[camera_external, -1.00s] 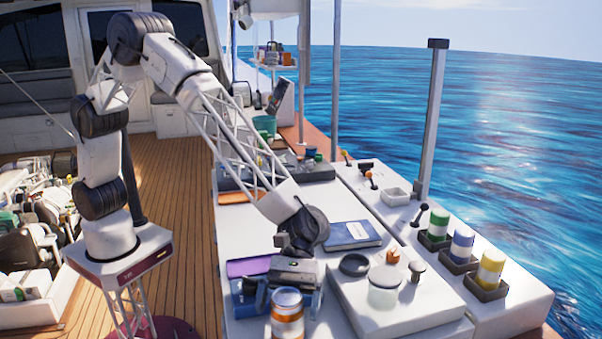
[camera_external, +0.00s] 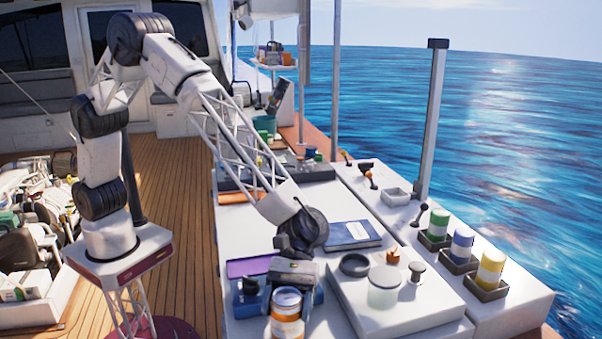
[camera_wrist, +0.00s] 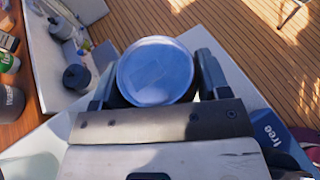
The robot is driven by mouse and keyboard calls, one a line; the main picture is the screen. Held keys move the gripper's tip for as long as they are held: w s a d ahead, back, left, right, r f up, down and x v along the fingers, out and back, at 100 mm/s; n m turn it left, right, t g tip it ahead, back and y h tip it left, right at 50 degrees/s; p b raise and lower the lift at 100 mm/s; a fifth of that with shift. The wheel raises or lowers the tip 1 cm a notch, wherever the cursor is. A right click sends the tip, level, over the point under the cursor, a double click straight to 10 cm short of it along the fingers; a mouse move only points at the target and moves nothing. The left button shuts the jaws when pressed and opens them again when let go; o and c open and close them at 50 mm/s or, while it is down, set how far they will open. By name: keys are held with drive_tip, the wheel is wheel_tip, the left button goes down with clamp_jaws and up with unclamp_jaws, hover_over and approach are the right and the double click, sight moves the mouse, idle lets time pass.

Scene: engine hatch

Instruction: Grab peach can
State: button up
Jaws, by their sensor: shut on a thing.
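The peach can (camera_external: 287,318) is a cylinder with a silvery lid and an orange and white label. It stands upright at the near end of the white counter in the external view. In the wrist view its round lid (camera_wrist: 157,70) sits between the two dark fingers. My gripper (camera_external: 289,291) reaches it from the far side and is shut on the can, with a finger along each side. The gripper hides part of the can's far side, and I cannot tell whether its base touches the counter.
A blue and purple tray (camera_external: 247,298) lies just left of the can. To the right is a raised white panel (camera_external: 411,314) with a glass jar (camera_external: 384,287) and a dark ring (camera_external: 354,265). A blue book (camera_external: 352,235) lies behind. Striped cans stand in holders at the far right.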

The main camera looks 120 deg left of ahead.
drive_tip(key=shift+c, duration=0.4)
drive_tip(key=shift+r, duration=0.1)
drive_tip(key=shift+r, duration=4.9)
